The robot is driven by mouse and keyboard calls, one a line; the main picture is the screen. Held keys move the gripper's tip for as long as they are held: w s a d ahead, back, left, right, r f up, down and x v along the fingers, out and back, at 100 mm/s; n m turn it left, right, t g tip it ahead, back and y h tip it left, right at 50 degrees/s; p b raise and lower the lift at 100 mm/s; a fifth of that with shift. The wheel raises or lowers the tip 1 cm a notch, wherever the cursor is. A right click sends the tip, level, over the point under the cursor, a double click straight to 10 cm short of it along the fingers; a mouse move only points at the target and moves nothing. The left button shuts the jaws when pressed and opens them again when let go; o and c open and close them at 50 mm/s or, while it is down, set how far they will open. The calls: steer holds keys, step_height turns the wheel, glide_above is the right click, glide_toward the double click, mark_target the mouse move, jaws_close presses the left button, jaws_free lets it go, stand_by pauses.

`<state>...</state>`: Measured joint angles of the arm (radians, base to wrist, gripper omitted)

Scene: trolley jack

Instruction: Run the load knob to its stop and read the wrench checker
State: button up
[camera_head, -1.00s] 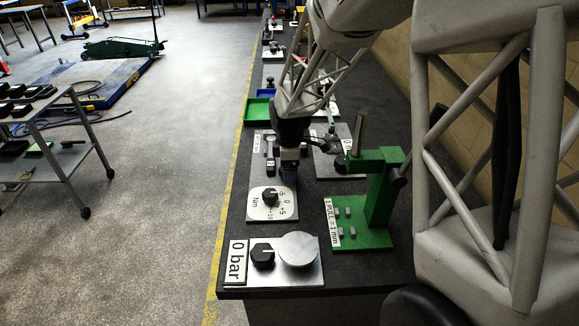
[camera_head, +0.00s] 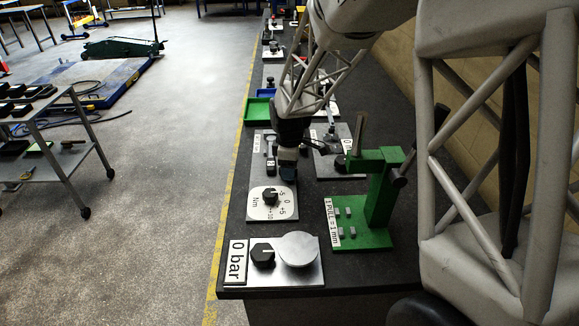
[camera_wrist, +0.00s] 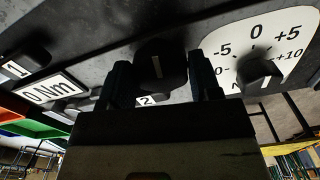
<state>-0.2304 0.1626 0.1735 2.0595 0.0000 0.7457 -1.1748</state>
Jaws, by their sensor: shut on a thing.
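My gripper (camera_head: 288,178) reaches down over the wrench checker plate (camera_head: 257,208) in the head view. In the wrist view its two dark fingers (camera_wrist: 160,88) stand on either side of a black knob (camera_wrist: 160,62) with a white line, beside a "2" label. The gripper is shut on this knob. The checker dial (camera_head: 285,211) is white, marked Nm with -5, 0, +5 and +10. Its black pointer knob (camera_head: 270,196) is free of the fingers and also shows in the wrist view (camera_wrist: 258,68). Its exact reading is unclear. The gripped knob is hidden in the head view.
A "0 bar" plate (camera_head: 285,274) with a black knob and silver disc lies at the bench's near end. A green stand (camera_head: 378,205) with a lever rises close on the right. A second dark knob (camera_wrist: 28,62) by a "1" label and an Nm label (camera_wrist: 52,90) show in the wrist view.

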steer(key=m, duration=0.6)
steer(key=shift+s, duration=0.1)
steer(key=m, duration=0.5)
steer(key=shift+s+a+m, duration=0.1)
steer(key=shift+a+m, duration=0.05)
steer(key=shift+m, duration=0.25)
steer(key=o, duration=0.9)
steer(key=shift+r, duration=0.1)
steer(key=shift+r, duration=3.85)
